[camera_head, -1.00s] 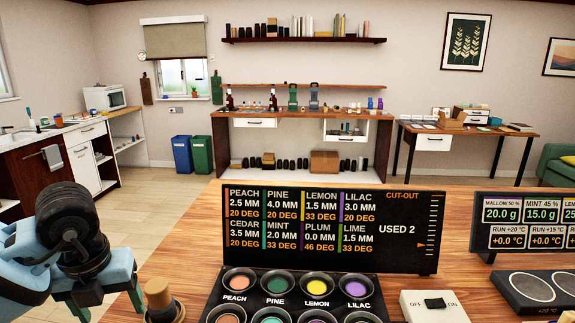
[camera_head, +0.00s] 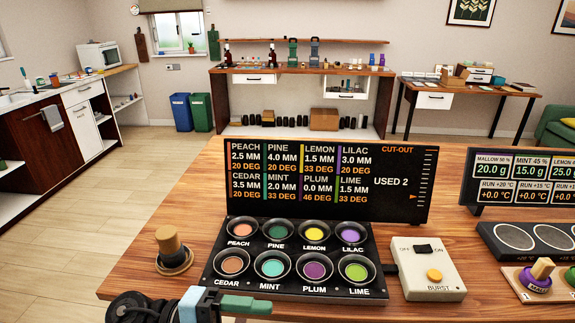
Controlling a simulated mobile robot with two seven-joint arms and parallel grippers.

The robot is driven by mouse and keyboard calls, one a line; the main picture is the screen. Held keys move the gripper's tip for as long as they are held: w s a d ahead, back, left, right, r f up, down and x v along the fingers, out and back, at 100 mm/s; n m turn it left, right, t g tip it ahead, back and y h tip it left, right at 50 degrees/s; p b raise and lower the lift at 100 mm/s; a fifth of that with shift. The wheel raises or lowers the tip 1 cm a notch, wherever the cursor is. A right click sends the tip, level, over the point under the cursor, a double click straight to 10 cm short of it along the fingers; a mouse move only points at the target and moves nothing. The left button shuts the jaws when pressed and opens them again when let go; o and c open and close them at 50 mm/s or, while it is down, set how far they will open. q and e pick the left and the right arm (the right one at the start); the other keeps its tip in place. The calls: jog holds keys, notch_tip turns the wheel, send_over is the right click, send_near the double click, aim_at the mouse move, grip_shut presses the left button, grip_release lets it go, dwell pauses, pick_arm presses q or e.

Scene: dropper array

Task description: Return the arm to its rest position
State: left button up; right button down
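My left arm comes in at the bottom edge, with a black joint, a pale blue link and the green finger part of my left gripper (camera_head: 243,304) pointing right, in front of the dropper tray. The lower part is cut off by the frame, and I cannot tell whether the fingers are apart. No held object shows. The black dropper tray (camera_head: 212,272) holds several coloured wells in two rows. My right gripper is out of view.
A black display board (camera_head: 328,180) stands behind the tray. A cream switch box (camera_head: 428,268) with a burst button is right of it. Farther right are a round-plated black unit (camera_head: 535,240), a second board (camera_head: 520,180) and a purple-based stopper (camera_head: 537,276). The wooden table (camera_head: 190,205) is clear at back left.

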pick_arm(q)
jog(key=a+f+n+t+y+p, duration=0.1)
jog(key=a+f+n+t+y, duration=0.55)
jog(key=n, duration=0.65)
jog(key=a+f+n+t+y, duration=0.4)
jog(key=f+n+t, duration=0.4)
jog(key=n+t, duration=0.4)
jog(key=s+a+f+n+g+y, duration=0.2)
jog(key=s+f+n+g, duration=0.1)
jog(key=s+f, duration=0.5)
jog(key=s+a+f+n+g+y, duration=0.2)
jog(key=s+f+g, duration=0.3)
jog(key=s+f, duration=0.4)
jog(key=shift+s+a+f+n+y, duration=0.2)
jog(key=shift+s+a+n+y, duration=0.15)
jog(key=shift+s+n+y, duration=0.4)
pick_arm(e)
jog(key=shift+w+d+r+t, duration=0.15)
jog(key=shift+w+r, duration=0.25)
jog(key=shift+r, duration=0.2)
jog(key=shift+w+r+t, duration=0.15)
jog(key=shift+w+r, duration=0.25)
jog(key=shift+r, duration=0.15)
pick_arm(q)
jog(key=shift+w, duration=0.2)
